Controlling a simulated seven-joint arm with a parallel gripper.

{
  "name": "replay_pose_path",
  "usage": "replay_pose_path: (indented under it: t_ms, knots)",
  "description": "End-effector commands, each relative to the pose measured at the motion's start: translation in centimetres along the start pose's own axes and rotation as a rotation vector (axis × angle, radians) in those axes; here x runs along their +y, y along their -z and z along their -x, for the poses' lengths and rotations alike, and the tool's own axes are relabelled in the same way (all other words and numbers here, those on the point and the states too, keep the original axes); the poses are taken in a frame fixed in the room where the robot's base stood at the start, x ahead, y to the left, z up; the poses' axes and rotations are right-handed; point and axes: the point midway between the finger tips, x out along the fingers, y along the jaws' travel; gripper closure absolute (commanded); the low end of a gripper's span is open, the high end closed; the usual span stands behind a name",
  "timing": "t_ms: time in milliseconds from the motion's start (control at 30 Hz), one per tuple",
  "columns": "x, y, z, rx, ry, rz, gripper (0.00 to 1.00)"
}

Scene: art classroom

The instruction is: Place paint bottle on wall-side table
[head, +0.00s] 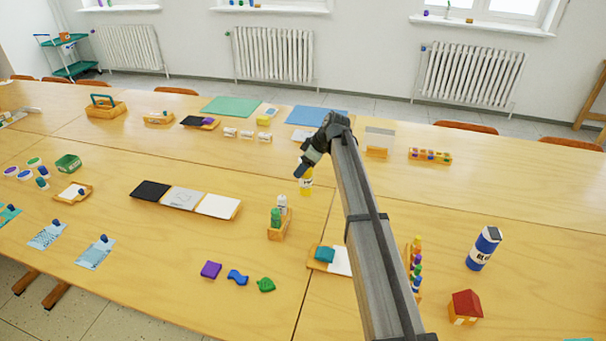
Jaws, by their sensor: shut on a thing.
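My gripper is shut on this bottle, which looks upright over the middle of the tables. Whether its base touches the wood cannot be told. The wall-side table (345,140) is the far wooden table, nearer the radiators. On the near table, a small wooden rack (277,235) holds a green bottle (276,217) and a white bottle (282,204). My arm comes from the lower right and hides part of both tables.
On the far table lie a green mat (230,106), a blue mat (317,116), several small white and yellow blocks, and a rack of coloured pots (430,156). A large blue-and-white bottle (483,248) stands right of my arm.

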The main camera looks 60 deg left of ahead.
Motion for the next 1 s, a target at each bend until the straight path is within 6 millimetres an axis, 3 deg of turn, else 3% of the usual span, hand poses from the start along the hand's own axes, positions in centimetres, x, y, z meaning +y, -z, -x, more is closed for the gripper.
replay_pose_path:
  t_ms: [300,700,733,1000]
  knots:
    - [-0.1,-1.6,-2.8,0.001,0.0,0.001,0.86]
    - [0.0,-1.8,-3.1,0.001,-0.001,0.0,0.86]
    - [0.0,-1.8,-3.2,0.0,-0.001,0.0,0.37]
    - [0.0,-1.8,-3.2,0.0,0.0,0.0,0.14]
